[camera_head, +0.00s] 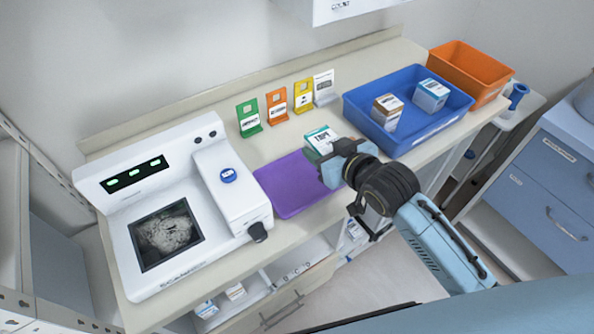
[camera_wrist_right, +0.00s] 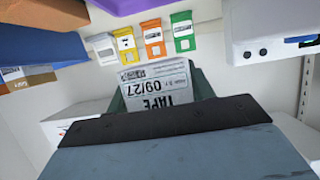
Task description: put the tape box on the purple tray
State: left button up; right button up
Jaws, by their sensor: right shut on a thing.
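The tape box (camera_head: 321,139) is a white box with a teal edge and dark lettering. My right gripper (camera_head: 331,154) is shut on it and holds it at the right back corner of the purple tray (camera_head: 285,190). I cannot tell whether the box touches the tray or hangs above it. In the right wrist view the box's label (camera_wrist_right: 158,88) reads "TAPE 09/27" upside down, between the fingers (camera_wrist_right: 160,95). The purple tray lies flat and empty on the counter, partly hidden by my right gripper. My left gripper is not in view.
A white scanner (camera_head: 180,210) stands left of the tray. Green, orange, yellow and white sign stands (camera_head: 277,102) line the back. A blue bin (camera_head: 440,125) with two boxes and an orange bin (camera_head: 475,65) stand to the right.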

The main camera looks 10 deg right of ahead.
send_over(318, 183)
notch_tip(318, 183, down, 7)
jog(key=shift+s+r+b, duration=0.1)
jog(key=shift+r+b, duration=0.1)
jog(key=shift+b, duration=0.25)
jog(key=shift+f+b, duration=0.3)
jog(key=shift+f, duration=1.75)
jog(key=shift+f, duration=0.15)
jog(key=o, duration=1)
jog(key=p+v, duration=0.1)
jog(key=v, duration=1.1)
jog(key=shift+d, duration=0.2)
